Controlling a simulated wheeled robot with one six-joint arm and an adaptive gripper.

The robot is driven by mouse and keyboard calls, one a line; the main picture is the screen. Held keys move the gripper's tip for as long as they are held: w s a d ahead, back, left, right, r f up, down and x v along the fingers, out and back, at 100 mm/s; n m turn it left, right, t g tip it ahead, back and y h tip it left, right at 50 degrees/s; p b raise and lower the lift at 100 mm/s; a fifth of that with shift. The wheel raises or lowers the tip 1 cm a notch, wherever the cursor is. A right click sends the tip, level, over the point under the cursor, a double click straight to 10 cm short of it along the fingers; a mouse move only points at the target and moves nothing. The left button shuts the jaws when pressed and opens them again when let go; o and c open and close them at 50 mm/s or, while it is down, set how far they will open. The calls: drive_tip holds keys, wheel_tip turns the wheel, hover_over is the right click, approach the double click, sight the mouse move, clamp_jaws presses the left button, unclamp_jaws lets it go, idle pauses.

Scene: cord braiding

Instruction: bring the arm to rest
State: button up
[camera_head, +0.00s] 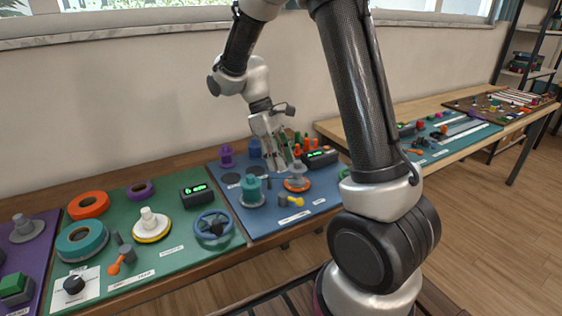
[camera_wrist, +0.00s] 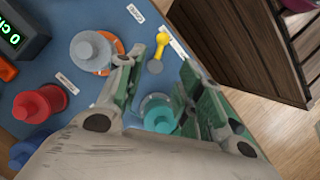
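My gripper (camera_head: 281,163) hangs over the blue board (camera_head: 270,224) at the end of my arm. In the wrist view my gripper (camera_wrist: 172,62) has its two green-padded fingers apart, with nothing held between them. A teal spool (camera_head: 252,188) stands on the board. In the wrist view the teal spool (camera_wrist: 158,117) shows below, between the fingers, apart from them as far as I can tell.
Near the gripper are an orange disc with a grey knob (camera_head: 297,180), a yellow-ended lever (camera_head: 292,201) and a display box (camera_head: 319,158). A red knob (camera_wrist: 38,103) shows in the wrist view. The green board (camera_head: 178,260) holds several fixtures at left.

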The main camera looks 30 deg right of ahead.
drive_tip(key=s+d+r+m+t+y, duration=0.1)
drive_tip(key=s+d+r+m+t, duration=0.1)
drive_tip(key=s+r, duration=0.5)
drive_tip(key=s+d+r+m+t+y, duration=0.1)
drive_tip(key=s+r+m+t, duration=0.4)
drive_tip(key=s+r, duration=0.3)
drive_tip(key=shift+s+d+t, duration=0.4)
drive_tip(key=shift+s+t, duration=0.3)
drive_tip(key=shift+s, duration=1.2)
